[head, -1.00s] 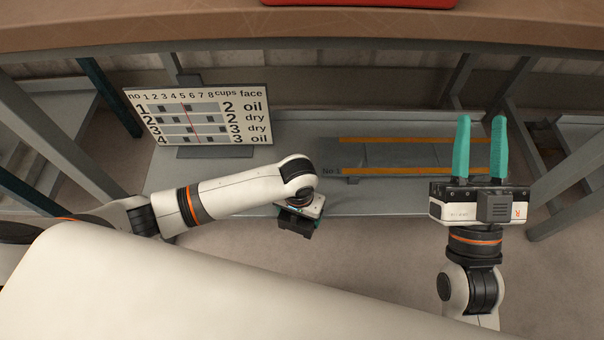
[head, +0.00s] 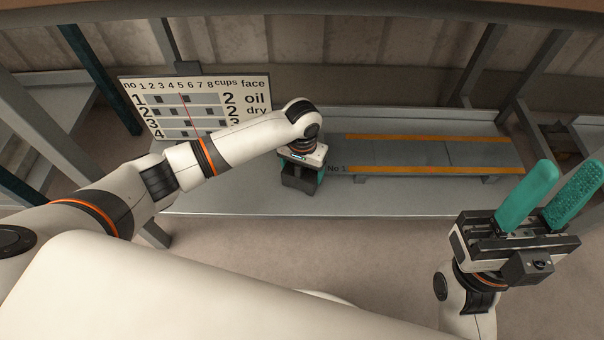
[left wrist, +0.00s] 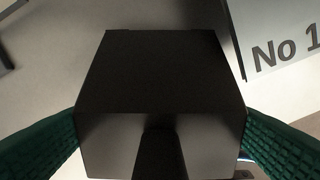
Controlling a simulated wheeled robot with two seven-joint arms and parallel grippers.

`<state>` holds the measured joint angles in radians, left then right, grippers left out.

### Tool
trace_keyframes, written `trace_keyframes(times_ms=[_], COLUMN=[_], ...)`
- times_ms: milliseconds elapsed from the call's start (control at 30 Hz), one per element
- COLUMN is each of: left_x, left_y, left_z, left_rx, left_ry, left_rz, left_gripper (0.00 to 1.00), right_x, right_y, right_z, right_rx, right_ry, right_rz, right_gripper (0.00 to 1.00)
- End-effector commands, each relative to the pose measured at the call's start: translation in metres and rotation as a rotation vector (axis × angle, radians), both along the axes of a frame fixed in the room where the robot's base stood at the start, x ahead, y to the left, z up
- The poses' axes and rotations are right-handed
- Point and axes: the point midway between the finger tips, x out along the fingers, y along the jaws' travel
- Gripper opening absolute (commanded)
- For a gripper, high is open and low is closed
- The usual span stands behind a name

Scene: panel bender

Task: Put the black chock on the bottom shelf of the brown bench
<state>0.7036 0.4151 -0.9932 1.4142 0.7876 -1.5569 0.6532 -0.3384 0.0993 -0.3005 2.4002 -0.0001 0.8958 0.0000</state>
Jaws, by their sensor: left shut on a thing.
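My left gripper (head: 303,172) is shut on the black chock (left wrist: 160,75), whose dark block fills the middle of the left wrist view between the green fingers. In the head view the black chock (head: 298,182) shows as a dark shape under the wrist. It is over the grey bottom shelf (head: 240,197) of the bench, left of the "No 1" mark. Whether it touches the shelf I cannot tell. The bench's brown top (head: 450,10) shows only at the upper edge. My right gripper (head: 563,172) is open and empty, in front of the shelf's right end.
A white sign with numbers (head: 195,105) stands at the shelf's left rear. A low grey rack with orange strips (head: 430,155) lies right of the chock. Bench legs (head: 485,65) rise at both sides. Bare shelf shows along the front.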

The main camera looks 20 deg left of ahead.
Motion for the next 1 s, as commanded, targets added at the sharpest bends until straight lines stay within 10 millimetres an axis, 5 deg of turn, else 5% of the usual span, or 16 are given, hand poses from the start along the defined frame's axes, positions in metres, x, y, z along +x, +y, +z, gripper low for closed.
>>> trace_keyframes(times_ms=[400, 433, 533, 833, 1000], left_x=[-0.001, -0.001, -0.001, 0.000, -0.001], left_y=[0.000, 0.000, 0.000, 0.000, 0.000], left_z=[-0.006, -0.007, -0.007, -0.005, 0.024], left_rx=[0.000, 0.000, 0.000, 0.000, -0.001], left_ry=[0.000, 0.001, 0.000, -0.002, -0.001], left_rz=[0.001, 0.001, 0.001, 0.001, 0.001], left_gripper=[0.53, 0.83, 1.00, 1.00, 1.00], right_x=[0.000, 0.000, 0.000, 0.000, 0.000], right_y=[0.000, 0.000, 0.000, 0.000, 0.000], right_z=[0.000, 0.000, -0.001, -0.003, 0.016], right_rx=[0.000, 0.000, 0.000, 0.000, 0.000], right_ry=[-0.003, -0.003, -0.003, -0.001, -0.001], right_rz=[0.000, 0.000, 0.000, 0.000, 0.000], right_gripper=[0.36, 0.36, 0.36, 0.36, 0.36])
